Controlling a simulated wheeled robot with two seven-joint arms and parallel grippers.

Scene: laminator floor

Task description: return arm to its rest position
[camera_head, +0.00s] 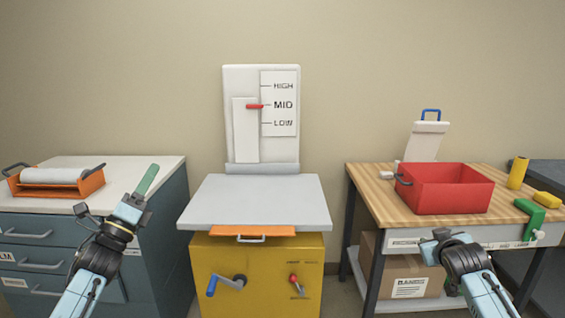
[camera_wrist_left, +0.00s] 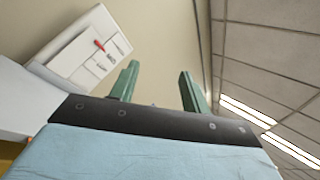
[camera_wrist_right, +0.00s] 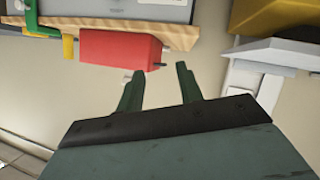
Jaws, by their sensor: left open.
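My left arm comes in from the lower left in the head view, raised in front of the left cabinet. Its gripper (camera_head: 148,180) points up and right and is empty. In the left wrist view the two green fingers (camera_wrist_left: 159,68) stand apart with nothing between them. My right arm is at the lower right, in front of the wooden bench. Its gripper (camera_head: 441,240) shows only as a wrist there, with the fingers hidden. In the right wrist view its fingers (camera_wrist_right: 160,68) are apart and empty.
The laminator (camera_head: 256,270) stands centre, its red slider (camera_head: 255,106) at MID. A red bin (camera_head: 447,189) and green clamp (camera_head: 535,218) are on the bench (camera_head: 385,202). An orange tray (camera_head: 88,185) with a white roll sits on the left cabinet (camera_head: 125,172).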

